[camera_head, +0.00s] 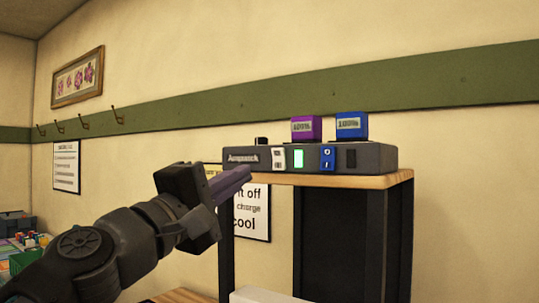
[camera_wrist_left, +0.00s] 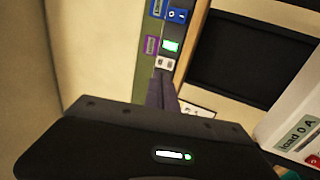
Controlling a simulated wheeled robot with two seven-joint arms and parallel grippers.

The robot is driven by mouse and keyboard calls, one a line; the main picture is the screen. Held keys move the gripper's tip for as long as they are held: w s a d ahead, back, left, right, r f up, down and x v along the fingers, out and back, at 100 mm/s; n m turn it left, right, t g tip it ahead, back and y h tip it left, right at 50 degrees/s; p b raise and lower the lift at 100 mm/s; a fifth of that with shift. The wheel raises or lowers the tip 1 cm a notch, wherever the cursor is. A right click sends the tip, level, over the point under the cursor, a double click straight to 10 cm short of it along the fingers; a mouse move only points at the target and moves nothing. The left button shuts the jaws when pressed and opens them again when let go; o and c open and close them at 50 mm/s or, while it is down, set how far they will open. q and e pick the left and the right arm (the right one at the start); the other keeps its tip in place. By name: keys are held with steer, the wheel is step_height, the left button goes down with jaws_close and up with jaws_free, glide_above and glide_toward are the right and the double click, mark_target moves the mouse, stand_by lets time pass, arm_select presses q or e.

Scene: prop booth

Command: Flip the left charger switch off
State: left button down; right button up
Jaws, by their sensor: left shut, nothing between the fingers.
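A dark grey charger (camera_head: 375,158) sits on a wooden shelf. Its front has a white switch (camera_head: 278,158) at the left, a lit green display (camera_head: 298,158), a blue switch (camera_head: 328,158) and a dark panel at the right. The wrist view also shows the white switch (camera_wrist_left: 165,63), green display (camera_wrist_left: 170,45) and blue switch (camera_wrist_left: 176,14). I cannot tell clearly which way the switches are tilted. My left gripper (camera_head: 246,172) is shut and empty, its tips just below and left of the white switch. In the wrist view its fingers (camera_wrist_left: 160,82) point at the white switch. My right gripper is out of view.
A purple block (camera_head: 306,128) and a blue block (camera_head: 352,126) stand on the charger, with a small black knob at its left. The wooden shelf (camera_head: 390,180) has dark supports. A sign hangs behind my gripper. A white box labelled "load 0 A" (camera_wrist_left: 285,115) is at the right.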

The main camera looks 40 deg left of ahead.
mark_target(278, 153)
arm_select(q)
steer(key=p+x, duration=0.2)
steer(key=x, duration=0.7)
steer(key=shift+w+r, duration=0.15)
steer(key=shift+w, duration=0.2)
steer(key=r+g+p, duration=0.1)
steer(key=p, duration=0.4)
steer(key=shift+w+r, duration=0.1)
steer(key=shift+r, duration=0.2)
steer(key=shift+f, duration=0.35)
steer(key=shift+w+f, duration=0.15)
steer(key=shift+f, duration=0.1)
